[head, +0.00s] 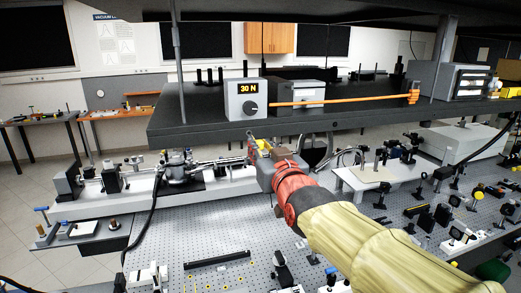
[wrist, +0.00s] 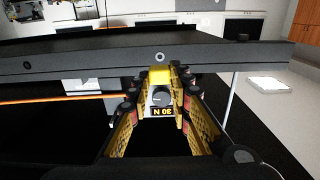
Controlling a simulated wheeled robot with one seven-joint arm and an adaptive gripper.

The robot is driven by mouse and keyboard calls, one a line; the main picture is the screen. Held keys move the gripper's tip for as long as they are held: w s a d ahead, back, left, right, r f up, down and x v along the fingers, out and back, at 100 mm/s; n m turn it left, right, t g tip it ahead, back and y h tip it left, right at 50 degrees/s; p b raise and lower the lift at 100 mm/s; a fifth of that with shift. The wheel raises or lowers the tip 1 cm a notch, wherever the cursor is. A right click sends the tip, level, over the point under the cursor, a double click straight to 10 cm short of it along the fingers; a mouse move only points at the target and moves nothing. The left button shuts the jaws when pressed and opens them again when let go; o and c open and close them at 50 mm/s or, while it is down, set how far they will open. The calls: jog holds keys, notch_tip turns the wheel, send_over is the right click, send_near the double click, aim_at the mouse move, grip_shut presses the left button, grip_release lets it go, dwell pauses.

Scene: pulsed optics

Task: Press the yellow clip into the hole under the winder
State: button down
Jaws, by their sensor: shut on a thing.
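My gripper (head: 262,146) is just below the front edge of the black shelf (head: 330,116), in the middle of the head view. In the upside-down wrist view, its two fingers are closed on the yellow clip (wrist: 160,75). The clip sticks out past the fingertips. A round pale ring, seemingly the hole (wrist: 160,57), sits on the shelf's edge in line with the clip, and a small gap seems to separate them. A grey box with a knob and a "30 N" display (head: 245,99) stands on the shelf above. I cannot tell for certain which part is the winder.
An orange rod (head: 350,100) lies along the shelf. A rail with optical mounts (head: 160,190) is to the left of my gripper. The perforated table (head: 220,236) below carries several small mounts at right. A shelf post (head: 180,75) stands at left.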

aim_at(249, 131)
jog(key=shift+x, duration=2.8)
jog(key=shift+x, duration=1.15)
jog(key=shift+w, duration=0.1)
jog(key=c, duration=1.6)
grip_release()
jog(key=shift+w+a, duration=0.1)
jog(key=shift+o, duration=0.2)
